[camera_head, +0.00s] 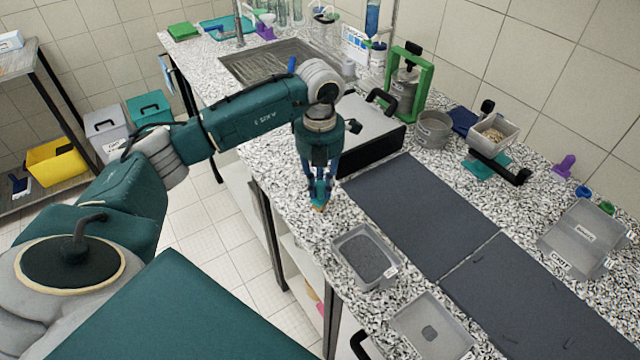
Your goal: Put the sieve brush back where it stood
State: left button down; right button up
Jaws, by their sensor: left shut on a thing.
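My left gripper (321,188) points straight down over the speckled worktop, near its front edge. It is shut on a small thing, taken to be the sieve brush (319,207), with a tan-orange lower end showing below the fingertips. The fingers hide most of the brush. I cannot tell whether its lower end touches the worktop. My right gripper is not in view.
A grey tray of dark grains (366,257) and a pale tray (431,330) stand nearer the front. Dark mats (424,205) lie to the right. A white and black box (372,150) stands just behind the gripper. A green-framed shaker (408,85) is farther back.

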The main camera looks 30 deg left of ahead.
pick_arm(q)
jog(key=shift+f, duration=0.25)
jog(key=c, duration=1.7)
grip_release()
jog(key=shift+r, duration=0.1)
jog(key=shift+o, duration=0.7)
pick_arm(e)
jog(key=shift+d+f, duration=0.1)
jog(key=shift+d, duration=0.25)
pick_arm(q)
jog(key=shift+r, duration=0.1)
jog(key=shift+r, duration=0.2)
notch_tip(320, 180, up, 12)
jog(key=b, duration=0.2)
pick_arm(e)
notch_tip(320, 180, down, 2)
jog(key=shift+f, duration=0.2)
